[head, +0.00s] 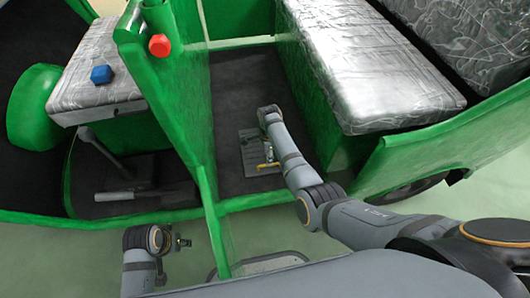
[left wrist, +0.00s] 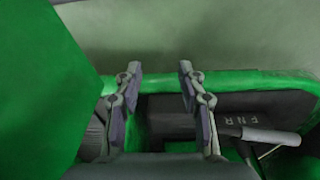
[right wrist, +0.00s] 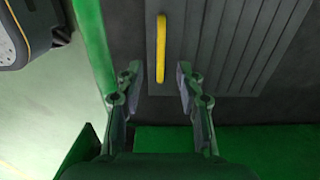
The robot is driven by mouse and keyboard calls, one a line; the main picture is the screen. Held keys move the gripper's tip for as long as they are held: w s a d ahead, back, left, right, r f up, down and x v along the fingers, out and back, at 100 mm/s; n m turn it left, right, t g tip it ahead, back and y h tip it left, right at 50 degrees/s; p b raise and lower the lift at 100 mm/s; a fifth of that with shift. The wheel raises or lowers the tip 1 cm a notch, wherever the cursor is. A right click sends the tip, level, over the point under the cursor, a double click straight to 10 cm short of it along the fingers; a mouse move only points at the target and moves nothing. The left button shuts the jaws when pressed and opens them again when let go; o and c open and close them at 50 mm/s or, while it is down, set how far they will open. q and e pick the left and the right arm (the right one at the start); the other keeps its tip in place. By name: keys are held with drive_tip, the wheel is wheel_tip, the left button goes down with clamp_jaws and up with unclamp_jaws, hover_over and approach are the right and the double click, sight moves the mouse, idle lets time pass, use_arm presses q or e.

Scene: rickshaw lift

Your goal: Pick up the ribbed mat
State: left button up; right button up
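The ribbed mat (head: 252,150) is a grey panel lying on the dark floor of the green rickshaw, partly hidden by my right arm. In the right wrist view the ribbed mat (right wrist: 230,50) fills the upper right, with a yellow handle (right wrist: 161,48) standing along its left part. My right gripper (right wrist: 160,75) is open, its fingers on either side of the handle's lower end and apart from it. It also shows over the mat in the head view (head: 268,164). My left gripper (left wrist: 160,72) is open and empty, outside the rickshaw at the lower left of the head view (head: 184,242).
A green post (head: 207,190) stands left of the mat. A silver bench seat (head: 370,65) is on the right. A red hexagonal piece (head: 159,45) sits on the green partition and a blue one (head: 101,74) on the front seat (head: 95,95). A lever (left wrist: 270,135) shows in the left wrist view.

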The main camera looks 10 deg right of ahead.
drive_tip(key=shift+f, duration=0.8)
drive_tip(key=f+b, duration=0.2)
drive_tip(key=f, duration=0.1)
drive_tip(key=f+b, duration=0.1)
drive_tip(key=shift+d+f, duration=0.3)
drive_tip(key=shift+d, duration=0.1)
drive_tip(key=shift+w+f, duration=0.1)
drive_tip(key=shift+f, duration=0.25)
use_arm(q)
drive_tip(key=f, duration=0.1)
drive_tip(key=d+f+t, duration=0.1)
drive_tip(key=w+f+t+h, duration=0.1)
drive_tip(key=shift+d+f, duration=0.35)
drive_tip(key=shift+d, duration=0.05)
use_arm(e)
drive_tip(key=shift+r, duration=0.1)
clamp_jaws()
